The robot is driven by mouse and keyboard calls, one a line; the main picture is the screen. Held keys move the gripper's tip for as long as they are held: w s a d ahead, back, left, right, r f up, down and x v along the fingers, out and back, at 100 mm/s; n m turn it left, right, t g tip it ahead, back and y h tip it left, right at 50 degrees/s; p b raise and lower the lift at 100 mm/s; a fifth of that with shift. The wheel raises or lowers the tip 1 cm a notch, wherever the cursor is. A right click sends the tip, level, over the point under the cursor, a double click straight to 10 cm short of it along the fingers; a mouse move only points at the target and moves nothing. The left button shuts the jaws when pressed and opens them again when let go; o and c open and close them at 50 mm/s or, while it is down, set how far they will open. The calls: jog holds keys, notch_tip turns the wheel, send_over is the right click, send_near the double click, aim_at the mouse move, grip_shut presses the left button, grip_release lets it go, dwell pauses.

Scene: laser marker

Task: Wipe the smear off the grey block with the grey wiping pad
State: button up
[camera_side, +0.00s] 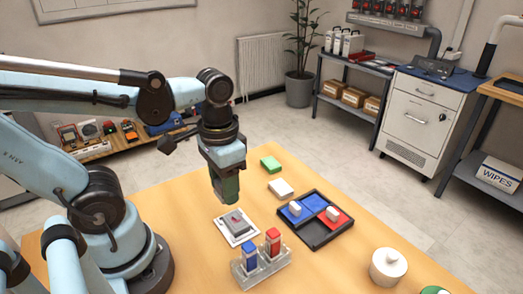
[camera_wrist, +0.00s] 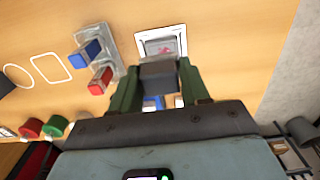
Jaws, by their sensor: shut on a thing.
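The grey block (camera_side: 237,224) lies on a white-bordered plate on the wooden table. My gripper (camera_side: 228,198), with green fingers, points down just above the block in the side view. In the wrist view my gripper (camera_wrist: 157,85) is shut on the grey wiping pad (camera_wrist: 157,76), which sits between the fingers. The pad is hidden by the fingers in the side view. I cannot tell whether it touches the block.
A clear rack with a blue item (camera_side: 250,256) and a red item (camera_side: 272,242) stands in front of the block. A black tray (camera_side: 314,245) with blue and red sections lies to the right. A green block (camera_side: 271,165) and white block (camera_side: 281,188) lie behind. A white pot (camera_side: 388,268) stands front right.

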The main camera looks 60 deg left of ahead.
jog(key=o, duration=0.5)
jog(key=c, duration=0.4)
jog(key=n, duration=0.4)
jog(key=shift+w+d, duration=0.15)
jog(key=shift+w, duration=0.1)
jog(key=n, duration=0.3)
jog(key=shift+w+d+f, duration=0.1)
jog(key=shift+w+d, duration=0.05)
jog(key=shift+d, duration=0.05)
jog(key=n, duration=0.5)
jog(key=shift+w+d+f, duration=0.1)
jog(key=shift+w+d, duration=0.15)
jog(key=shift+w, duration=0.05)
jog(key=n, duration=0.6)
jog(key=shift+w+d+f, duration=0.25)
jog(key=shift+d, duration=0.05)
